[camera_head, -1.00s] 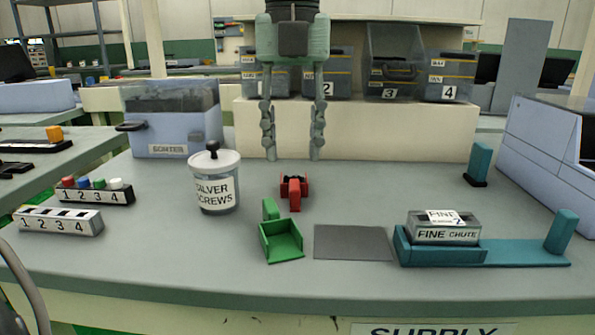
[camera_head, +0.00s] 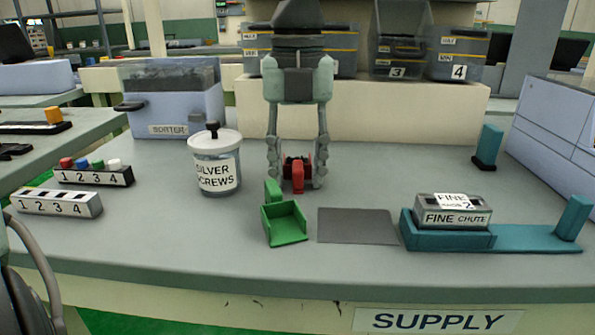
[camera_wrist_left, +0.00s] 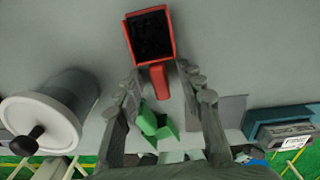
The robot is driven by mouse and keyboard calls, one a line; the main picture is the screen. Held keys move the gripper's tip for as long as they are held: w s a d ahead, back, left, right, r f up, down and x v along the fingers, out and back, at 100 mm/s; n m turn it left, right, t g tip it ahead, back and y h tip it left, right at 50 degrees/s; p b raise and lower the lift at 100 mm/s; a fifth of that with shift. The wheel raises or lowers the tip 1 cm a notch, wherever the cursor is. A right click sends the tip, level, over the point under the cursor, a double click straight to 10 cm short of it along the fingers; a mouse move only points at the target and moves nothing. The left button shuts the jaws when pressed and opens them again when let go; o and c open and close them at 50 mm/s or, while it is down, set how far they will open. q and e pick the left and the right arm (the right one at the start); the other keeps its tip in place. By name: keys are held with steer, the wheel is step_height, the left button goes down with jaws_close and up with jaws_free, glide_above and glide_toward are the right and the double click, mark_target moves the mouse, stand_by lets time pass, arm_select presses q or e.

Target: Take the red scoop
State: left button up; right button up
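The red scoop (camera_head: 298,180) stands on the grey bench, its handle toward the front edge. My left gripper (camera_head: 297,184) is lowered over it from above, with one finger on either side. In the left wrist view the scoop's dark, open bowl (camera_wrist_left: 150,37) lies past the fingertips. Its red handle (camera_wrist_left: 159,82) is between the fingers (camera_wrist_left: 161,78), with a gap visible on both sides. The gripper is open and holds nothing. My right gripper is in neither view.
A green scoop (camera_head: 284,223) lies just in front of the red one, near a dark grey mat (camera_head: 355,226). A silver screws jar (camera_head: 215,172) stands to the left. A teal holder with a fine chute box (camera_head: 453,212) is at the right.

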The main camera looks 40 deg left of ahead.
arm_select(q)
steer(key=shift+c, duration=0.6)
jaws_close()
steer(key=shift+r, duration=0.1)
